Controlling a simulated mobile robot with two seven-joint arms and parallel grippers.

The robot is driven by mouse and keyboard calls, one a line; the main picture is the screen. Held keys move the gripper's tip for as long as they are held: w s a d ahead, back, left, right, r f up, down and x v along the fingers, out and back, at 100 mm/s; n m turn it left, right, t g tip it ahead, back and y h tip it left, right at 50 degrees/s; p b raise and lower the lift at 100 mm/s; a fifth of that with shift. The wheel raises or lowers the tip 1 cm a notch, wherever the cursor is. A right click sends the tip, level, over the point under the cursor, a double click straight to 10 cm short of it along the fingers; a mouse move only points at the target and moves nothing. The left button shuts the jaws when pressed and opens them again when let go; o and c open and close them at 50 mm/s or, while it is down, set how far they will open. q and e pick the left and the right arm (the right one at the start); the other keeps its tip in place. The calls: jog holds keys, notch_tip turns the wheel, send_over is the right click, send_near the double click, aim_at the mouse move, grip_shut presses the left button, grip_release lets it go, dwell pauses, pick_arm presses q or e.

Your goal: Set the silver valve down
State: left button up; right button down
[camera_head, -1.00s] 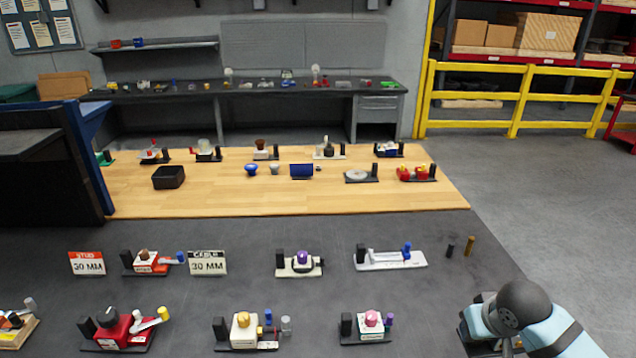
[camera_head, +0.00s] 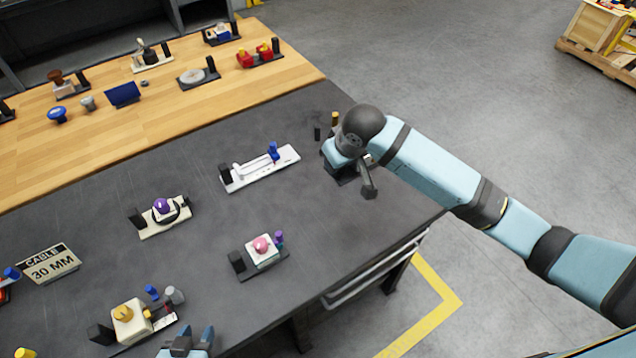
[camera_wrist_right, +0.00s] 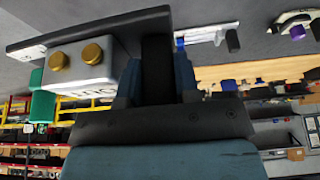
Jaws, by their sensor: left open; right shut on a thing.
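The silver valve is a silver-grey block (camera_wrist_right: 82,62) with two gold knobs and a green part, on a dark base plate with a black post (camera_wrist_right: 157,62). In the right wrist view, which is upside down, my right gripper (camera_wrist_right: 157,85) is shut on that post. In the head view my right gripper is mostly hidden behind my wrist, over the right end of the dark table (camera_head: 330,215). Whether the base touches the table I cannot tell. My left gripper (camera_head: 186,344) is open at the bottom edge, just below the yellow-knobbed valve (camera_head: 130,322).
A white fixture with a blue handle (camera_head: 260,168) stands left of my right gripper. A pink-knobbed valve (camera_head: 262,250) and a purple-knobbed valve (camera_head: 161,210) stand nearer. Small dark (camera_head: 317,133) and brown (camera_head: 335,118) pegs stand close behind. Bare table lies between pink valve and right edge.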

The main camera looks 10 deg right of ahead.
pick_arm(q)
jog(key=shift+w, duration=0.2)
pick_arm(e)
jog(key=f, duration=1.4)
jog(key=shift+w+f, duration=0.2)
jog(key=shift+f, duration=0.15)
pick_arm(q)
jog(key=shift+d+f+b, duration=0.15)
jog(key=shift+f+b, duration=0.55)
jog(key=shift+b, duration=0.15)
pick_arm(e)
notch_tip(320, 180, down, 4)
jog(key=shift+s+r, duration=0.1)
pick_arm(q)
jog(key=shift+r, duration=0.15)
jog(key=shift+r+m, duration=0.15)
jog(key=shift+m, duration=0.15)
jog(key=shift+a, duration=0.25)
jog(key=shift+s, duration=0.1)
jog(key=shift+s+d+f, duration=0.1)
jog(key=shift+s+f, duration=0.05)
jog(key=shift+f, duration=0.05)
pick_arm(e)
jog(key=c, duration=0.8)
grip_release()
jog(key=shift+f, duration=0.2)
jog(key=shift+c, duration=0.2)
